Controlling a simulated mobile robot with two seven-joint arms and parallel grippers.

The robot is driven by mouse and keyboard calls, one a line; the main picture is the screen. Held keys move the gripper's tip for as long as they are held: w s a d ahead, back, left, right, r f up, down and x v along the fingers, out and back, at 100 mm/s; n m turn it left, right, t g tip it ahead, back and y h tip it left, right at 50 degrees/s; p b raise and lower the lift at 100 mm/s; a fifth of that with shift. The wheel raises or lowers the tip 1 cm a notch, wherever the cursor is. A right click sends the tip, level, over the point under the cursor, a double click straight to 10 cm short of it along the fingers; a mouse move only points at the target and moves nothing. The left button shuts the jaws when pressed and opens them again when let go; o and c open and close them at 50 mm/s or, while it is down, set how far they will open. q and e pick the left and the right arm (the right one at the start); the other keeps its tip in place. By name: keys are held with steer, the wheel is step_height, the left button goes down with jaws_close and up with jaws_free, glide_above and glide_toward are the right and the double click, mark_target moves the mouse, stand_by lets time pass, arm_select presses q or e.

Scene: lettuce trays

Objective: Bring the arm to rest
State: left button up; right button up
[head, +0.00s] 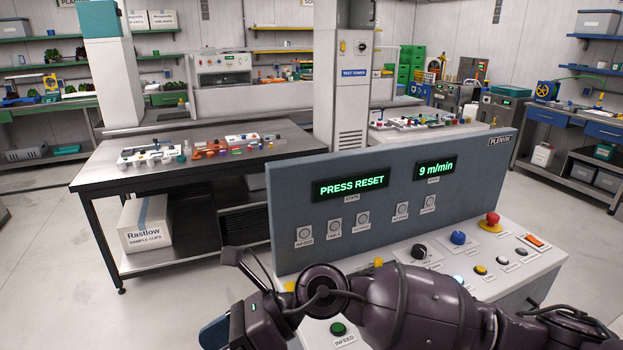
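My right arm comes in from the lower right and lies across the front of the control console (290,228), covering part of its sloped button deck. Its hand end, my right gripper (262,315), points left at the bottom of the head view, past the console's left edge. A small green light shows on it and a blue part sticks out at its left end. Its fingertips are not clear, so I cannot tell if it is open, and no held object is visible. My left gripper is not in view.
The console has a "PRESS RESET" display (350,187), a blue button (458,237), a red mushroom button (491,220) and a green infeed button (338,328) close under my arm. A metal workbench (110,172) with small parts stands behind left. Floor at left is clear.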

steer(key=w+d+r+m+t+y, duration=0.35)
steer(key=m+t+y, duration=0.2)
steer(key=m, duration=0.35)
steer(key=w+d+r+m+t+y, duration=0.2)
steer(key=r+m+t+y, duration=0.25)
steer(key=m+t, duration=0.3)
steer(key=w+d+f+m+t+h, duration=0.2)
steer(key=d+f+m+t+h, duration=0.3)
steer(key=d+m+h, duration=0.55)
steer(key=w+d+f+m+t+h, duration=0.3)
steer(key=d+m+t+h, duration=0.35)
steer(key=m, duration=0.75)
steer(key=s+d+f+m+g+h, duration=0.7)
steer(key=s+d+f+m+g, duration=0.15)
steer(key=d+f, duration=0.4)
steer(key=s+d+f+m+g, duration=0.2)
steer(key=s+d+f+g, duration=0.15)
steer(key=s, duration=0.45)
steer(key=s+d+f+m+g, duration=0.2)
steer(key=s+f+g, duration=0.2)
steer(key=s, duration=0.5)
steer(key=w+f+t+y, duration=0.1)
steer(key=w+f+t, duration=0.6)
steer(key=f, duration=0.3)
steer(key=shift+w+f+n+t, duration=0.25)
steer(key=shift+f+n+t, duration=0.1)
steer(key=shift+t, duration=0.3)
